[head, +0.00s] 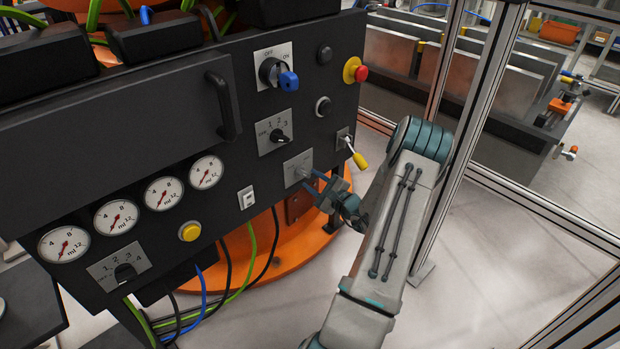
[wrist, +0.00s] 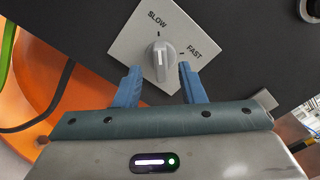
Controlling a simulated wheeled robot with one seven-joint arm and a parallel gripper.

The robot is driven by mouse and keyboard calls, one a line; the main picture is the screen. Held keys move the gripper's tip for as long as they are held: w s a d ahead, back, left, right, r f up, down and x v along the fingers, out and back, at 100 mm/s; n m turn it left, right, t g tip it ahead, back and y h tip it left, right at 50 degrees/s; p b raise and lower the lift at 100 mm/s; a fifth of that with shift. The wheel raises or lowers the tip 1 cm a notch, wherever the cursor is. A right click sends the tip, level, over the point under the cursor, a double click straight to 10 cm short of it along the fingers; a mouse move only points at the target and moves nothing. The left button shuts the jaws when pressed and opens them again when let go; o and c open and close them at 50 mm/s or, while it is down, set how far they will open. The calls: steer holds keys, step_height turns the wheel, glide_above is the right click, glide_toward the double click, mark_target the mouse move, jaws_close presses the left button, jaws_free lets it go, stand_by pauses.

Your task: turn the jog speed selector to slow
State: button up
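The jog speed selector is a grey knob (wrist: 160,60) on a pale square plate (wrist: 128,45) marked SLOW at upper left and FAST at right in the wrist view. Its grip bar stands roughly upright in that view; which mark it is set to is hard to tell. The selector plate (head: 291,173) also shows in the head view, low on the dark panel. My gripper (wrist: 160,68) is open, with one blue finger on each side of the knob's lower part and gaps visible. In the head view my gripper (head: 315,184) is just in front of the plate.
Above the selector are a 1-2-3 rotary switch (head: 279,136) and a blue-handled OFF/ON switch (head: 285,78). A yellow-tipped lever (head: 357,157) and a red button (head: 361,74) sit near the panel's right edge. A fence post (head: 468,120) stands right of my arm.

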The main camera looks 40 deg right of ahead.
steer(key=s+p, duration=0.2)
steer(key=s, duration=0.9)
steer(key=shift+s+d, duration=0.35)
steer(key=shift+d, duration=0.1)
